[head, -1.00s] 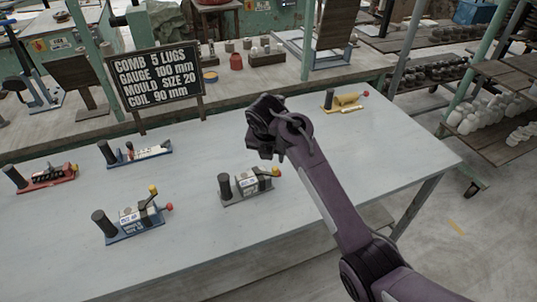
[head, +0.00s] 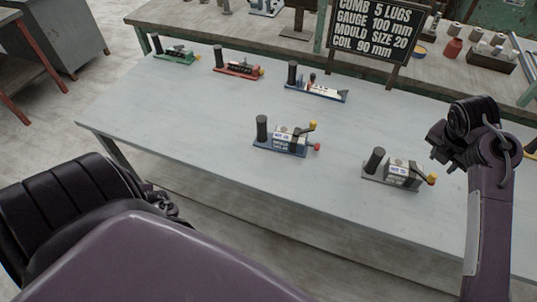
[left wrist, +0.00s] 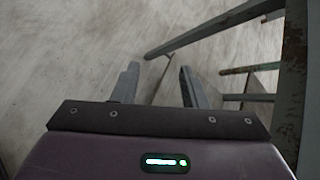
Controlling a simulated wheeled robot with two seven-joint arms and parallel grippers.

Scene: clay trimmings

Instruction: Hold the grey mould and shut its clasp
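The grey mould (head: 398,176) sits on the table at the right. It has a grey base, a black post at its left end, a pale labelled block and a yellow knob at its right end. Whether its clasp is open is too small to tell. My right gripper (head: 440,150) hangs above and right of the mould, apart from it; its finger gap is unclear. My left gripper is low at the left, off the table's front edge, mostly hidden behind my arm. In the left wrist view (left wrist: 159,88) its two fingers are apart with nothing between them.
A blue mould (head: 282,141) with yellow and red knobs stands left of the grey one. Blue-white (head: 316,92), red (head: 238,71) and green (head: 175,56) devices stand farther back. A black sign (head: 378,27) stands behind. The table (head: 190,110) is clear at front left.

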